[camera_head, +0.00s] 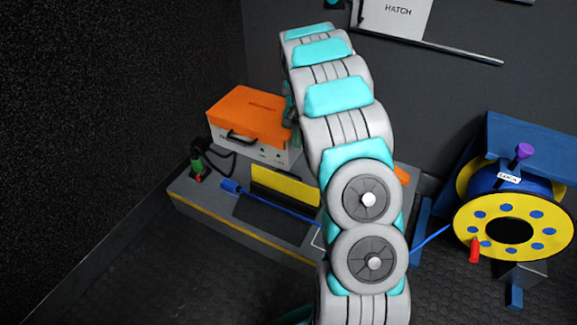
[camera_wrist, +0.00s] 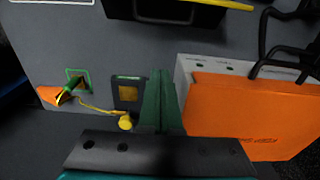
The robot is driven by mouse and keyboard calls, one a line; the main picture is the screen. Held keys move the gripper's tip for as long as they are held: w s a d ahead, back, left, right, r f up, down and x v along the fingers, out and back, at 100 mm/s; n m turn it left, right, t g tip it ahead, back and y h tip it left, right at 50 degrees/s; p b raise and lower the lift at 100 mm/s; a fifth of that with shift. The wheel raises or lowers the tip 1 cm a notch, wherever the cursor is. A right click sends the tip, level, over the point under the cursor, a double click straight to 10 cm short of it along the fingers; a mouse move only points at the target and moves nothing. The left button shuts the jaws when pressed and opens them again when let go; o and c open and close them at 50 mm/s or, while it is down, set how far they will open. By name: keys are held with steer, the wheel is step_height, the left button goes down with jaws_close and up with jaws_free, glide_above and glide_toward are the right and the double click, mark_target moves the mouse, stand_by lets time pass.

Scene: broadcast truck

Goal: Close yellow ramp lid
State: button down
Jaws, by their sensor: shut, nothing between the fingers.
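The yellow ramp lid (camera_head: 285,188) stands raised, tilted up from the grey floor box, in the head view. A dark recess (camera_head: 262,212) lies in front of it. In the wrist view a thin yellow edge (camera_wrist: 232,4), apparently the lid's, shows at the top beside a black opening. My gripper (camera_wrist: 161,80) has its green fingers together and empty, over the grey surface beside the orange-topped case (camera_wrist: 240,108). The gripper is apart from the lid. In the head view my arm hides most of the gripper and the right part of the lid area.
The orange-topped case (camera_head: 250,117) stands behind the lid. A green connector (camera_head: 198,164) sits at the left. A yellow-and-blue cable reel (camera_head: 470,220) stands at the right. Dark walls close off the left and back.

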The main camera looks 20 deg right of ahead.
mark_target(287, 181)
step_height(287, 181, down, 10)
steer(key=f, duration=0.1)
steer(key=s+a+r, duration=0.1)
steer(key=s+a+r+b, duration=0.1)
steer(key=shift+a, duration=0.3)
stand_by(0.4)
steer(key=shift+a, duration=0.1)
steer(key=shift+a+r+t+h, duration=0.1)
steer(key=shift+r+t+h, duration=0.15)
steer(key=shift+t+h, duration=0.05)
steer(key=shift+s+a+r+h, duration=0.2)
steer(key=shift+s+a+h, duration=0.05)
steer(key=shift+h, duration=0.05)
stand_by(0.4)
